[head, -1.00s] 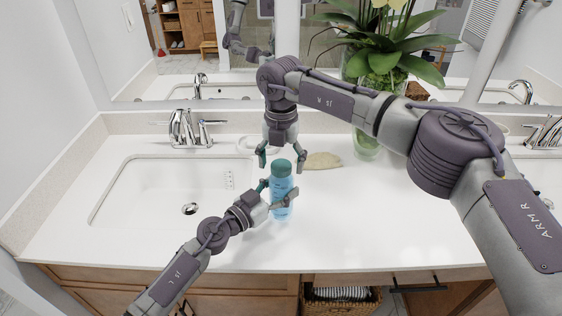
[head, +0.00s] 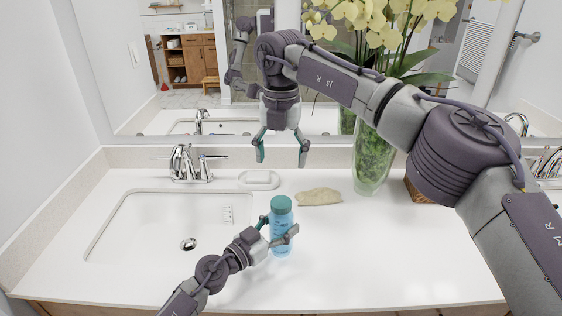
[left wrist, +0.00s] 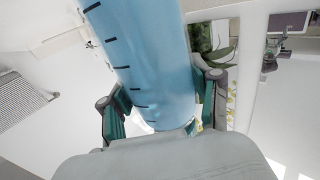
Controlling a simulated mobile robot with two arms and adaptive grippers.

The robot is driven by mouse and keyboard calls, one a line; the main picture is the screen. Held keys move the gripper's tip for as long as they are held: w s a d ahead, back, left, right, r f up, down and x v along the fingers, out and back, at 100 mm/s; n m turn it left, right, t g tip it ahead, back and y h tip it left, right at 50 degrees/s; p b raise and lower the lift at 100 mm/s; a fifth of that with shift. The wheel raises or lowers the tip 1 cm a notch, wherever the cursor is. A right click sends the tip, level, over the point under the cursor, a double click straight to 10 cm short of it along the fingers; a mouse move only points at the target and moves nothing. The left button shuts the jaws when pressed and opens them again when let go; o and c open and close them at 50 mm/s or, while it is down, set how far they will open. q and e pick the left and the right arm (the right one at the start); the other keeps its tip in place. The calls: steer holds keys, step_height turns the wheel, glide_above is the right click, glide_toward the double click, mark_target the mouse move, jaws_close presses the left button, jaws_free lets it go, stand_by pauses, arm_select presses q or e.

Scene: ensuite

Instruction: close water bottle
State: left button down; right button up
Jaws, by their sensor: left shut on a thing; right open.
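The water bottle (head: 281,246) stands upright on the white counter, right of the sink. It is translucent blue, and its green cap (head: 281,204) sits on top. My left gripper (head: 277,234) is shut around the bottle's body from the lower left. In the left wrist view the blue bottle (left wrist: 148,60) fills the space between the fingers of the left gripper (left wrist: 160,108). My right gripper (head: 282,153) is open and empty, pointing down above and behind the cap, clear of it. I cannot tell how tightly the cap sits.
The sink (head: 140,235) with its chrome faucet (head: 187,163) is at the left. A white soap dish (head: 259,180) and a beige sponge-like item (head: 319,197) lie behind the bottle. A glass vase (head: 371,165) with an orchid stands behind right. The counter right of the bottle is clear.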

arm_select(q)
steer(key=shift+c, duration=0.8)
jaws_free()
steer(key=shift+a, duration=0.1)
steer(key=v, duration=1.2)
